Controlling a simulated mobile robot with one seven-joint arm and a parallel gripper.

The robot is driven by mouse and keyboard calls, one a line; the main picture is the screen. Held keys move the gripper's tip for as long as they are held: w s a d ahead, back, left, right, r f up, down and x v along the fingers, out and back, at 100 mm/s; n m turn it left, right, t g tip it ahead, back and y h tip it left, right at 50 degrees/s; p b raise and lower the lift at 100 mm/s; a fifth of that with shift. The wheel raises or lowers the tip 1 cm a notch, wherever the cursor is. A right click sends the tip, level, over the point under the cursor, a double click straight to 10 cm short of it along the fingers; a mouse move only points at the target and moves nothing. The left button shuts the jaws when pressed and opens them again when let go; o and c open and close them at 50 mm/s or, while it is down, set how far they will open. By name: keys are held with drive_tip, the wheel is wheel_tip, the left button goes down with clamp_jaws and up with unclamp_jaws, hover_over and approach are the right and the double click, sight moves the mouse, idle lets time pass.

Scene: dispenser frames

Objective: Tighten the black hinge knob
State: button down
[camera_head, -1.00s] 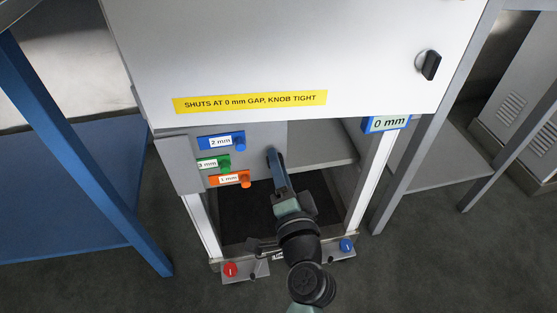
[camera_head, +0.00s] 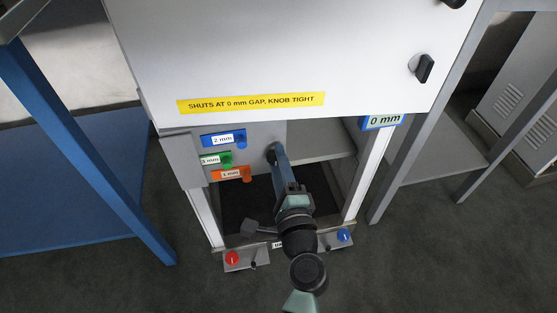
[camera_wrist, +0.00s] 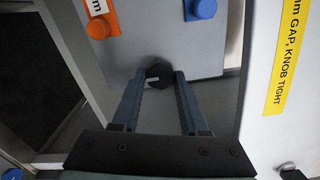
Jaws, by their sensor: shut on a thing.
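The black hinge knob (camera_wrist: 158,72) is on the grey panel below the white door (camera_head: 290,50). In the wrist view it sits between the tips of my two blue fingers (camera_wrist: 160,78), with a small white mark on it. My gripper (camera_head: 274,152) is shut on it; in the head view the fingers and wrist mostly hide the knob. A blue-framed display (camera_head: 383,122) at the door's lower right corner reads 0 mm. The yellow label (camera_head: 250,103) on the door reads "SHUTS AT 0 mm GAP, KNOB TIGHT".
Blue (camera_head: 240,139), green (camera_head: 226,158) and orange (camera_head: 246,174) knobs with mm tags sit left of my gripper. A black door handle (camera_head: 423,68) is at upper right. Red (camera_head: 232,258) and blue (camera_head: 343,235) knobs are low at the frame's base. A blue table (camera_head: 70,190) stands left.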

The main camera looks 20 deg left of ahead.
idle(0.4)
drive_tip(key=shift+c, duration=2.2)
unclamp_jaws()
drive_tip(key=p+v, duration=0.1)
drive_tip(key=v, duration=1.2)
drive_tip(key=shift+p, duration=0.3)
